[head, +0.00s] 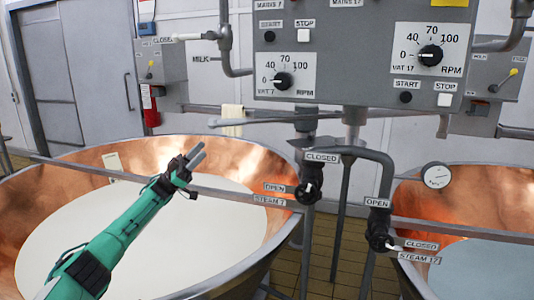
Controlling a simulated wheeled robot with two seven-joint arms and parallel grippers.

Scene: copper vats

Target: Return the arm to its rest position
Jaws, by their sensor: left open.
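My left arm, green with black joints, comes in from the lower left of the head view. Its gripper (196,160) is open and empty, held above the left copper vat (265,165) full of white liquid (60,235). The fingers point up and to the right, apart from the steam valves and the control panel. My right gripper is not in view.
A grey control panel (345,60) with dials and buttons hangs at the upper middle. Black steam valves (308,192) and pipes stand between the left vat and a second copper vat (480,195). A metal bar crosses the left vat.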

